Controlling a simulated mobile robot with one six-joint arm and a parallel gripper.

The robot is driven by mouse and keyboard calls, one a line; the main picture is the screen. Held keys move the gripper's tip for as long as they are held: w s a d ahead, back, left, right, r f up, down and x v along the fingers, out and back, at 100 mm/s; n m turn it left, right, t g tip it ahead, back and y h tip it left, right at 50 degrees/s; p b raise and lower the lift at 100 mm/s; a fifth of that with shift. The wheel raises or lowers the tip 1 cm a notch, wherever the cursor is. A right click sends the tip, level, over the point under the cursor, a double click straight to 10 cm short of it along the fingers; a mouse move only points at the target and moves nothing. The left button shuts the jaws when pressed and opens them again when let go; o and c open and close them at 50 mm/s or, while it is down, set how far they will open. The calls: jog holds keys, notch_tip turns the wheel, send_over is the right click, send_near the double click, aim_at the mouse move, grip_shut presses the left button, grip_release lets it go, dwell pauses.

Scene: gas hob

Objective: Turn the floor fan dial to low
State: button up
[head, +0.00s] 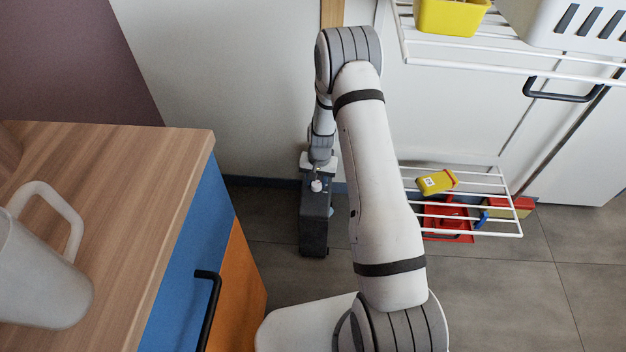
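A dark grey upright unit (313,232), which looks like the floor fan, stands on the floor near the back wall. A small white round knob (316,186), apparently its dial, shows on its top. My arm reaches down over the unit from above. My gripper (318,172) is at the top of the unit, right by the knob. The fingers are small and partly hidden, so I cannot tell whether they touch the knob or how far they are apart. The dial's markings and setting are too small to read.
A wooden-topped cabinet (110,165) with a white jug (40,265) stands at the left. A white wire rack (510,212) at the right holds a yellow box (436,181), with a red crate (445,217) beneath. Grey floor (500,300) is clear in front of the rack.

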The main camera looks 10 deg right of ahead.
aim_at(318, 183)
jog(key=o, duration=0.4)
jog(key=shift+c, duration=0.2)
jog(key=r+p, duration=0.1)
jog(key=r, duration=0.3)
jog(key=r+p, duration=0.1)
jog(key=r, duration=0.2)
jog(key=shift+s+d+r, duration=0.1)
jog(key=shift+d+r, duration=0.1)
jog(key=shift+r, duration=0.2)
